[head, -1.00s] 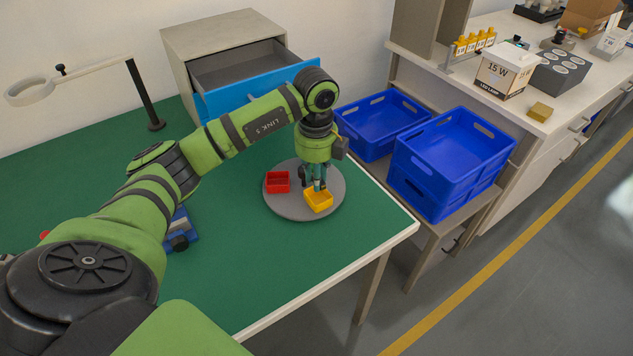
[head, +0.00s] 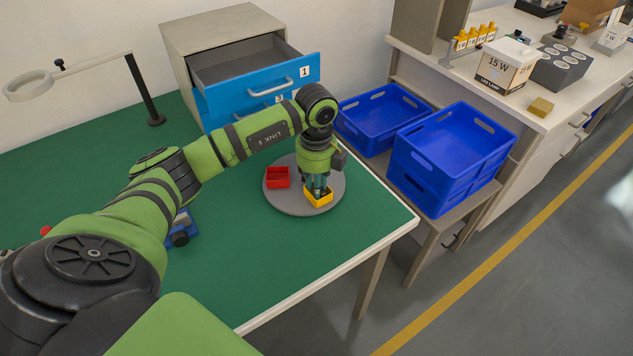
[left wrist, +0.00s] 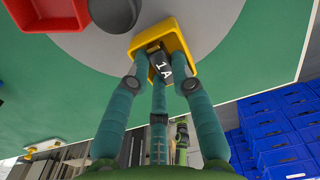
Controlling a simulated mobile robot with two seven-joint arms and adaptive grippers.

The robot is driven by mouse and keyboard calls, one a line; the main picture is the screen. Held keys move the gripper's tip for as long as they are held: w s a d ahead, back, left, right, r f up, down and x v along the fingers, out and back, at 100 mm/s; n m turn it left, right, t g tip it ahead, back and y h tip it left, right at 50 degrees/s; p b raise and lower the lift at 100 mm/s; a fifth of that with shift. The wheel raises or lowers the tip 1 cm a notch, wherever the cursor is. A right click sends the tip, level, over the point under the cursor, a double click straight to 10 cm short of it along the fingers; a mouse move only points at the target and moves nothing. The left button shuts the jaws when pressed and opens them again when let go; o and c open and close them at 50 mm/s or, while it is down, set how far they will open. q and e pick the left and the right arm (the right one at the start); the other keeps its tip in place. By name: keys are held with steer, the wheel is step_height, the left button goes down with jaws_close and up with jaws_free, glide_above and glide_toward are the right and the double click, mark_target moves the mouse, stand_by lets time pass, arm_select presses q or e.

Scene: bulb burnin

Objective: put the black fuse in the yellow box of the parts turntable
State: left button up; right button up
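The parts turntable (head: 292,206) is a grey disc on the green table, carrying a red box (head: 277,183) and a yellow box (head: 324,205). My left gripper (head: 318,192) points down at the yellow box, its fingertips at the box opening. In the left wrist view, the black fuse (left wrist: 161,68), marked "1A", sits between the fingers and within the outline of the yellow box (left wrist: 183,48). The fingers appear closed around it; the fingertips partly hide the contact and the box floor. My right gripper is not in view.
A cabinet with an open blue-fronted drawer (head: 260,97) stands behind the turntable. Blue crates (head: 440,180) stand to the right, beyond the table edge. A magnifier lamp (head: 150,100) stands at the left.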

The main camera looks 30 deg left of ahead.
arm_select(q)
steer(key=o, duration=0.4)
steer(key=shift+r, duration=0.1)
steer(key=shift+r, duration=0.25)
steer(key=shift+w+a+r+p, duration=0.1)
steer(key=shift+w+r+p, duration=0.05)
steer(key=shift+r+p, duration=0.5)
step_height(320, 180, up, 11)
steer(key=b, duration=0.2)
steer(key=shift+s+r, duration=0.15)
steer(key=shift+s, duration=0.05)
